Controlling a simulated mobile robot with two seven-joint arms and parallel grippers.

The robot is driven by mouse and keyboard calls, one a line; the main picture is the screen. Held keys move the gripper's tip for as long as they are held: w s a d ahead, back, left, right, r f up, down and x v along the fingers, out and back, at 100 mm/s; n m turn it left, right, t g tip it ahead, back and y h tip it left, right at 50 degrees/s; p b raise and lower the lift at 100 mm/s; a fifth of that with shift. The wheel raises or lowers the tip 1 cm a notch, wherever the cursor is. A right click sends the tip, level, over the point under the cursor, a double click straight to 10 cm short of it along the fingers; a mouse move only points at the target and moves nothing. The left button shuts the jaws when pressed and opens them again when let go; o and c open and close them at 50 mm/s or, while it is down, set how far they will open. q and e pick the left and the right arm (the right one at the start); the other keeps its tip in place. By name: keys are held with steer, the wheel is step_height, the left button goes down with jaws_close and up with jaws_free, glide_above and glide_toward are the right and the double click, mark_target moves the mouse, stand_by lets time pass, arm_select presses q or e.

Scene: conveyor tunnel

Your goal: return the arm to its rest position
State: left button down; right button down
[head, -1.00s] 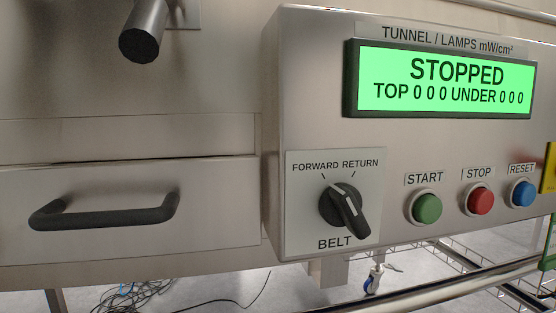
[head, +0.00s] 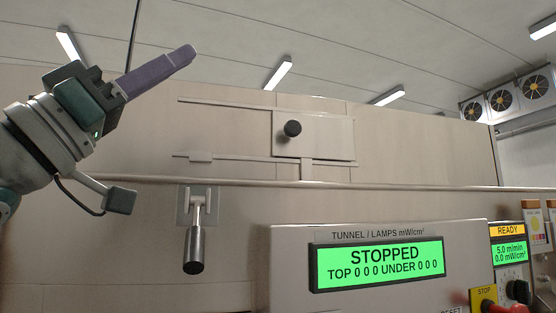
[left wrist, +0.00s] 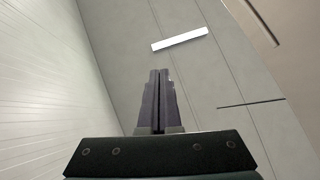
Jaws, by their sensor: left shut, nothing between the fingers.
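My left arm comes in from the left in the head view. Its gripper (head: 190,52) is raised, pointing up and to the right, in front of the upper tunnel wall and the ceiling. Its purple-grey fingers are closed together with nothing between them. In the left wrist view the shut fingers (left wrist: 159,75) point toward the ceiling and touch nothing. My right gripper is not in view.
The steel tunnel housing (head: 100,225) fills the middle, with a sliding hatch plate (head: 325,135) and a hanging handle (head: 194,250). The control panel display (head: 378,265) reads STOPPED. A red button (head: 490,306) sits at the lower right. Open air surrounds the gripper.

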arm_select(q)
steer(key=w+a+f+n+t+y+p, duration=0.1)
steer(key=w+f+n+t+y+p, duration=0.15)
steer(key=n+y+p, duration=0.35)
steer(key=w+f+n+t+y+p, duration=0.1)
steer(key=w+f+n+y+p, duration=0.2)
steer(key=y, duration=0.4)
steer(key=s+a+f+n+g+y+p, duration=0.1)
steer(key=s+f+g+y+p, duration=0.15)
steer(key=f, duration=0.25)
steer(key=s+a+f+g+y+p, duration=0.1)
steer(key=s+f+g+y+p, duration=0.15)
steer(key=f, duration=0.25)
steer(key=s+a+f+m+g+y+p, duration=0.1)
steer(key=s+f+g+p, duration=0.25)
steer(key=s, duration=0.45)
steer(key=s+a+f+g+y+p, duration=0.1)
steer(key=s+f+g+p, duration=0.2)
steer(key=s, duration=0.5)
steer(key=s+a+f+m+g+y+p, duration=0.1)
steer(key=s+f+g+p, duration=0.15)
steer(key=s+g, duration=0.4)
step_height(320, 180, up, 37)
steer(key=s+t+p, duration=0.1)
steer(key=s+p, duration=0.1)
steer(key=p, duration=3.5)
steer(key=shift+s+a, duration=0.25)
steer(key=shift+s, duration=0.05)
